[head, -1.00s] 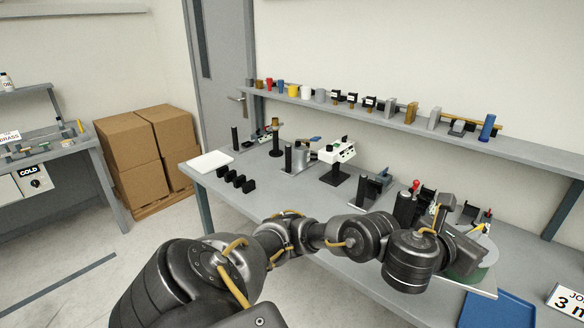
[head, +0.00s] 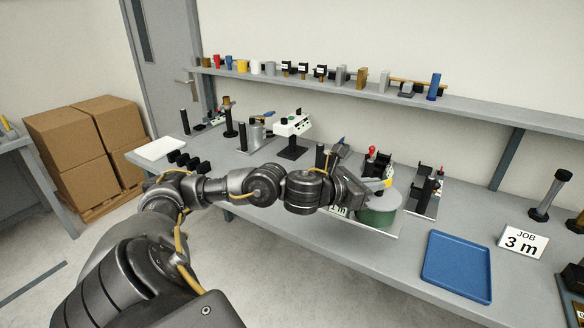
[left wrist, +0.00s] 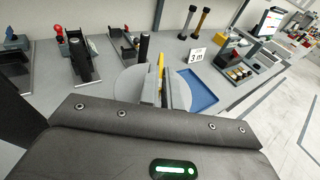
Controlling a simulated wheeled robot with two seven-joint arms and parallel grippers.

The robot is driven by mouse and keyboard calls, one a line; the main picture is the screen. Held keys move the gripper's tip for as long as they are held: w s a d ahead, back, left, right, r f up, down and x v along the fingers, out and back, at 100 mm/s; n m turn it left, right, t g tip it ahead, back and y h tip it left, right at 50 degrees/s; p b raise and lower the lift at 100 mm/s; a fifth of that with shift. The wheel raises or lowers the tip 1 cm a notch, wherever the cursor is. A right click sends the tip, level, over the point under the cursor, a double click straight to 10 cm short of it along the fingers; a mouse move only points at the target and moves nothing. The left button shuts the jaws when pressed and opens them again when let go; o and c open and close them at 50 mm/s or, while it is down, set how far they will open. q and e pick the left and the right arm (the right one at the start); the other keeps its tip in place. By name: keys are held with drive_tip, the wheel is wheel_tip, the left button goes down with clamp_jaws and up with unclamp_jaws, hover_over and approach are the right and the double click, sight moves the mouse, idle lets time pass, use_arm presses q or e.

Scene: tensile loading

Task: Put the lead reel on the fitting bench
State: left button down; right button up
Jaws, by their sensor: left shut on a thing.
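The lead reel (head: 376,216) has a green body and a pale grey round top. In the head view it is in front of the red-knobbed fixture, over the front part of the grey bench (head: 300,237). My left gripper (head: 381,184) is at its top and shut on it. In the left wrist view the grey disc (left wrist: 129,83) lies around the closed fingers (left wrist: 166,92), with a yellow strip beside them. I cannot tell whether the reel touches the bench. Its lower left side is partly hidden by my arm. My right gripper is not in view.
A blue tray (head: 456,267) and a "JOB 3 m" sign (head: 523,242) are to the right on the bench. A red-knobbed fixture (head: 372,153) and a black-posted one (head: 428,192) stand close behind the reel. A shelf (head: 460,113) with several small items runs above. Bench between reel and tray looks clear.

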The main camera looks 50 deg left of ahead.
use_arm(q)
drive_tip(key=a+f, duration=0.1)
drive_tip(key=a, duration=0.1)
drive_tip(key=w+a+f+p, duration=0.1)
drive_tip(key=a, duration=0.2)
drive_tip(key=w+a+f, duration=0.1)
drive_tip(key=a, duration=0.1)
drive_tip(key=shift+a, duration=0.35)
drive_tip(key=a+f, duration=0.1)
drive_tip(key=w+a+f+p, duration=0.1)
drive_tip(key=a+f, duration=0.2)
drive_tip(key=f, duration=0.1)
drive_tip(key=shift+w+a+f+p, duration=0.25)
drive_tip(key=shift+a+p, duration=0.05)
drive_tip(key=shift+p, duration=0.05)
drive_tip(key=shift+a+f, duration=0.2)
drive_tip(key=shift+f, duration=0.05)
drive_tip(key=shift+a+f+p, duration=0.15)
drive_tip(key=shift+f+p, duration=0.2)
wheel_tip(320, 180, down, 2)
drive_tip(key=shift+f+p, duration=0.1)
drive_tip(key=shift+p, duration=0.5)
drive_tip(key=shift+f, duration=0.25)
drive_tip(key=shift+f, duration=0.1)
